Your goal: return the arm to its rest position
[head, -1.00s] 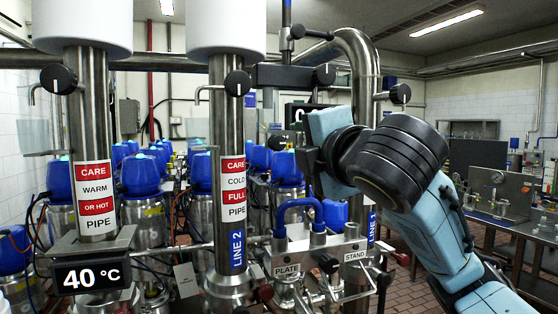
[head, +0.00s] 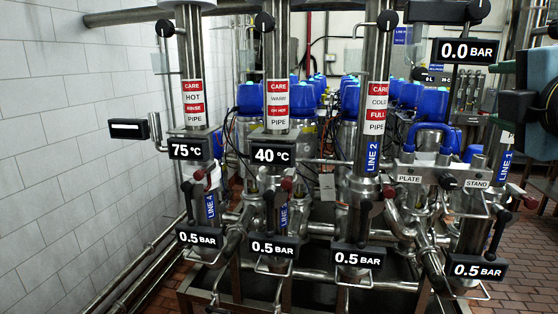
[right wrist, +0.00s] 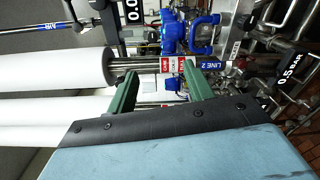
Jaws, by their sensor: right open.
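My right gripper (right wrist: 158,82) shows in the right wrist view with its two green fingers apart and nothing between them. Beyond the fingers are a pipe with a red and white label (right wrist: 172,64) and white cylinders (right wrist: 65,68). In the head view my right gripper (head: 494,94) is at the right edge, right of the valve rack, with much of the arm cut off. My left gripper is not in view.
The valve rack has vertical pipes marked LINE 4 (head: 211,207) and LINE 2 (head: 373,155). Pressure displays (head: 358,257) and black-knobbed levers stick out in front. A blue U-shaped hose (head: 433,130) sits near the PLATE label. A tiled wall (head: 70,130) is at left.

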